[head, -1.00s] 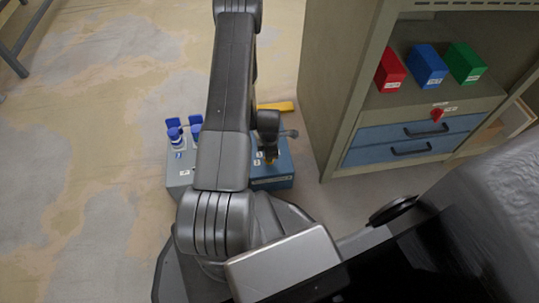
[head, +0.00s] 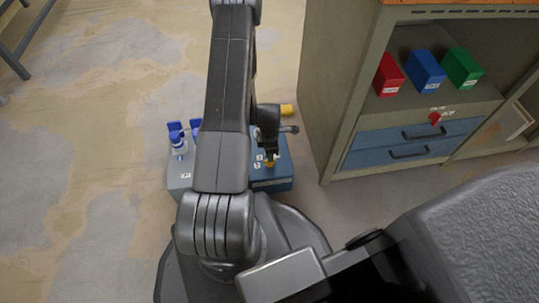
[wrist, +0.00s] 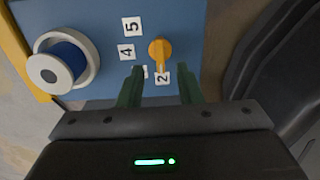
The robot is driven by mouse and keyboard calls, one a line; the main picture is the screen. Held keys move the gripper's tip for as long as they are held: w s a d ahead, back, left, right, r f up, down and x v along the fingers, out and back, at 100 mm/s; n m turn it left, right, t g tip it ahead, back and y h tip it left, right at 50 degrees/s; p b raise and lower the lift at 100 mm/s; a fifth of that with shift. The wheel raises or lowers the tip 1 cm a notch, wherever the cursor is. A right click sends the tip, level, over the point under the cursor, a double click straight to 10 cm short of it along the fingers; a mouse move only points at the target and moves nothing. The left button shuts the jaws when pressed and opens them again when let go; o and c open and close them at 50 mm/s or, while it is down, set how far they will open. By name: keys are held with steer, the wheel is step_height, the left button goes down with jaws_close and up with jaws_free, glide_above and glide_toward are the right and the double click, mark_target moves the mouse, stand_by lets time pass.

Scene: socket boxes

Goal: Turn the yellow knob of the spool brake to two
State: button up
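The yellow knob (wrist: 160,50) sits on the blue spool brake box (wrist: 185,20), which also shows in the head view (head: 272,184). In the wrist view its pointer aims down at the label 2 (wrist: 163,79). Labels 4 (wrist: 126,52) and 5 (wrist: 132,27) are to its left; another label is mostly hidden by the left finger. My gripper (wrist: 161,70) is open, its green fingers on either side of the pointer's tip with visible gaps. In the head view my gripper (head: 270,154) is over the box beside the knob (head: 270,163).
A white spool with a blue core (wrist: 64,62) is left of the knob. A grey box (head: 180,178) with blue parts stands left of the blue box. A cabinet (head: 322,130) with red, blue and green blocks stands right.

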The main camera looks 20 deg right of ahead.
step_height(320, 180, up, 9)
steer(key=p, duration=0.2)
steer(key=shift+r+p, duration=0.15)
steer(key=shift+p, duration=0.15)
step_height(320, 180, down, 14)
steer(key=b, duration=0.5)
steer(key=shift+r, duration=0.1)
steer(key=shift+r, duration=0.1)
